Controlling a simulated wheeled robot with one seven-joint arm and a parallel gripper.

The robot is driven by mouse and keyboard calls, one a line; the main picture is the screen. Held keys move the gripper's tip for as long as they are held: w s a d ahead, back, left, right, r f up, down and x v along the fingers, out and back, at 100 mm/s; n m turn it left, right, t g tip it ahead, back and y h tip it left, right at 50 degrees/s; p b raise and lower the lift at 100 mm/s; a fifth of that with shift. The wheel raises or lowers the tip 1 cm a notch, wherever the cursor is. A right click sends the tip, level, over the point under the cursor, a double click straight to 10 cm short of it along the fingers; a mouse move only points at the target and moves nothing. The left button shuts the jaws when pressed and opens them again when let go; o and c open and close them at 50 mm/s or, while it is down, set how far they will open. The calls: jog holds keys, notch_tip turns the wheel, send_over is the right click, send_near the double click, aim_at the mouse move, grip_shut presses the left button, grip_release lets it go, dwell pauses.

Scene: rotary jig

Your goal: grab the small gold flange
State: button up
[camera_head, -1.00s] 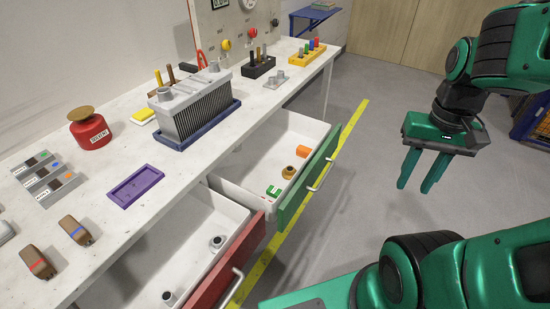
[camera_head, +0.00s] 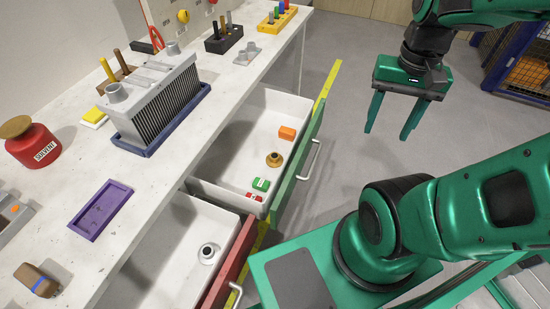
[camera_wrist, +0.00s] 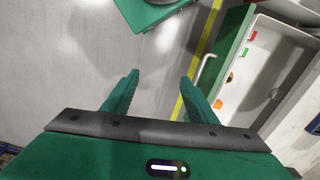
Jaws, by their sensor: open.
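The small gold flange (camera_head: 274,159) lies on the floor of the open green-fronted drawer (camera_head: 232,128), between an orange block and a green piece. In the wrist view the flange (camera_wrist: 230,77) shows small and partly dark near the drawer's front wall. My gripper (camera_head: 390,135) is open and empty, with its fingers pointing down. It hangs to the right of the green drawer, outside it and apart from the flange. In the wrist view my open fingers (camera_wrist: 160,85) are above the grey floor, left of the drawer.
The drawer also holds an orange block (camera_head: 287,133), a green piece (camera_head: 261,184) and a red piece (camera_head: 254,196). The green front's handle (camera_head: 312,160) sticks out. A red-fronted drawer (camera_head: 232,262) is open nearer, with a grey ring part (camera_head: 208,252) inside.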

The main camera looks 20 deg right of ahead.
jog(key=w+a+f+m, duration=0.2)
jog(key=w+f+m, duration=0.15)
jog(key=w, duration=0.25)
jog(key=w+a+f+m, duration=0.2)
jog(key=w+a+m, duration=0.15)
jog(key=w, duration=0.35)
jog(key=m, duration=1)
send_over(274, 156)
notch_tip(274, 156, down, 12)
jog(key=f, duration=0.4)
jog(key=shift+w+d+f, duration=0.2)
jog(key=shift+d, duration=0.1)
jog(key=shift+s+a+f, duration=0.1)
jog(key=shift+f, duration=1.25)
jog(key=shift+s+a+f, duration=0.1)
jog(key=shift+f, duration=1.2)
jog(key=shift+c, duration=0.7)
jog(key=c, duration=0.8)
